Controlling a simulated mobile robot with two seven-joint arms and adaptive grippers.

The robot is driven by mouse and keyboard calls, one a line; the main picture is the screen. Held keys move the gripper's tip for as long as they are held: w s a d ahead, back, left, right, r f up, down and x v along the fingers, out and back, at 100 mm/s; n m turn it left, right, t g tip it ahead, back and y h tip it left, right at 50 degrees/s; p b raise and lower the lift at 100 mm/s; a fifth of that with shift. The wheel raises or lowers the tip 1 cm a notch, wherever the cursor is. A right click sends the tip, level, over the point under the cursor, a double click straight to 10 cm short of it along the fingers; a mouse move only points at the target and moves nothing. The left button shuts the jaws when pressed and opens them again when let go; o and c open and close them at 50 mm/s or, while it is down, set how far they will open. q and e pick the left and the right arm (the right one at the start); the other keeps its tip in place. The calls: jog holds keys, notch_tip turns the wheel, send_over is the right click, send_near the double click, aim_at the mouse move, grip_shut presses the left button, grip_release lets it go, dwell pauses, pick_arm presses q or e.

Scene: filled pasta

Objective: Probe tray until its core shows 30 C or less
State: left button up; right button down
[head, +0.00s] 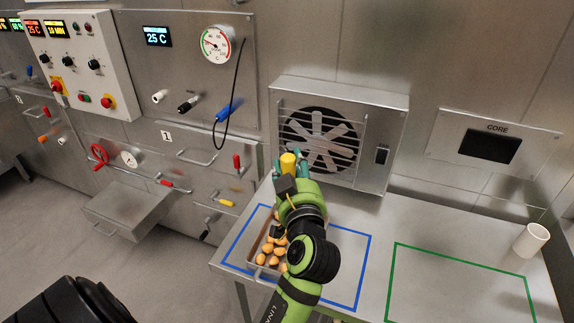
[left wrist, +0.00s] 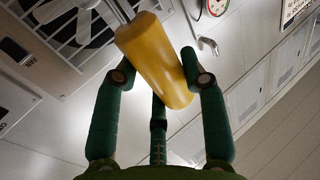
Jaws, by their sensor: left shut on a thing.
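My left gripper (head: 291,172) is shut on a yellow cylindrical handle (head: 288,162), above the table in front of the fan unit. In the left wrist view the handle (left wrist: 158,62) sits between the green fingers (left wrist: 160,85), tilted, with a thin metal rod at its far end. The tray (head: 254,266) of orange-brown filled pasta (head: 268,249) stands inside the blue outline (head: 360,270), partly hidden behind my arm. The handle is apart from the tray. The CORE display (head: 490,147) on the wall is dark, with no reading visible. My right gripper is not in view.
A fan unit (head: 345,128) stands against the wall at the table's back. A white cup (head: 531,240) is at the right, by the empty green outline (head: 455,257). A control panel (head: 80,65), a dial gauge (head: 216,44) and an open drawer (head: 128,212) are at the left.

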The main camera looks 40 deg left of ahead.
pick_arm(q)
jog(key=shift+s+a, duration=0.1)
jog(key=shift+d+f+b, duration=0.2)
jog(key=shift+f+b, duration=0.6)
jog(key=shift+f, duration=0.2)
notch_tip(320, 180, down, 10)
jog(key=b, duration=0.8)
jog(key=shift+b, duration=0.3)
jog(key=shift+a+r, duration=0.1)
jog(key=shift+r, duration=0.05)
dwell(1.2)
dwell(0.5)
